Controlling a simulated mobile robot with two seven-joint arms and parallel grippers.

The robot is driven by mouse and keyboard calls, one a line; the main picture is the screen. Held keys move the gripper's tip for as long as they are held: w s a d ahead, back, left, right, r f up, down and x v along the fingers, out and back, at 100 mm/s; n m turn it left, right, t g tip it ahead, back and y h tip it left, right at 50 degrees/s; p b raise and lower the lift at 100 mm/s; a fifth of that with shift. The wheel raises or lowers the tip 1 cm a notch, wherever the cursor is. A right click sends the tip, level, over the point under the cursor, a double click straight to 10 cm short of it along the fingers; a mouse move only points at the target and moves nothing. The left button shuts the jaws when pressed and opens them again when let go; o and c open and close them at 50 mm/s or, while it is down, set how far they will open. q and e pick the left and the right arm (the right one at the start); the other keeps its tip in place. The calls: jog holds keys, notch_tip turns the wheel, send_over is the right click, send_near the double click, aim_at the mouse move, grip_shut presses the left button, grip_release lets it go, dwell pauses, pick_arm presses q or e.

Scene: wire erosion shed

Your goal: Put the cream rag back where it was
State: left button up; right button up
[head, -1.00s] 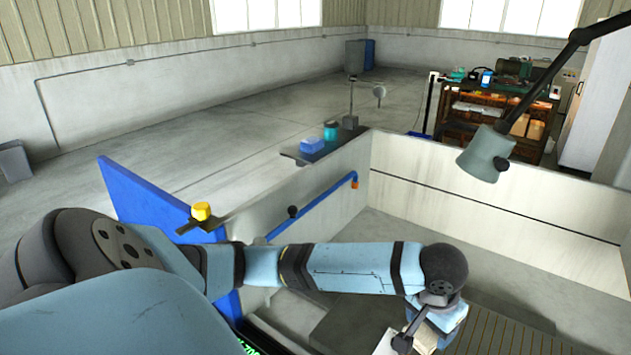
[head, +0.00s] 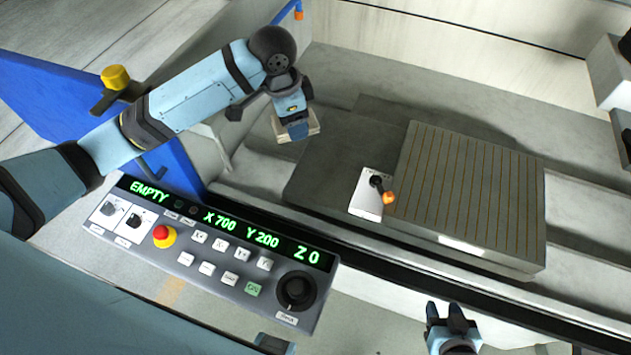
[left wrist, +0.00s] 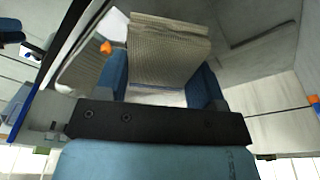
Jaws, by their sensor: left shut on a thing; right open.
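The cream rag (head: 312,124) is in my left gripper (head: 296,130), and the gripper's body and fingers hide part of it in the head view. In the left wrist view the rag (left wrist: 168,50) hangs as a ribbed, folded piece between the two blue fingers of my left gripper (left wrist: 165,85). My left gripper is shut on it, over the grey machine bed left of the slotted table. My right gripper (head: 452,318) is open and empty at the bottom edge of the head view, in front of the machine's dark front rail.
A slotted table (head: 470,185) stands on the machine bed. A white plate with a black and orange lever (head: 377,185) is at its left edge. A control panel (head: 215,250) with a red stop button lies in front. A blue panel (head: 60,110) with a yellow knob (head: 116,77) stands at left.

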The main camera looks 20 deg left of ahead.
pick_arm(q)
jog(key=w+d+f+m+g+b, duration=0.1)
jog(key=w+d+f+m+b, duration=0.25)
jog(key=m, duration=0.85)
send_over(321, 181)
jog(key=shift+g, duration=0.4)
jog(key=f, duration=0.7)
jog(key=f+b, duration=0.1)
jog(key=f, duration=0.7)
jog(key=shift+a+f, duration=0.2)
jog(key=shift+f, duration=2.35)
jog(key=shift+f, duration=0.15)
jog(key=o, duration=0.9)
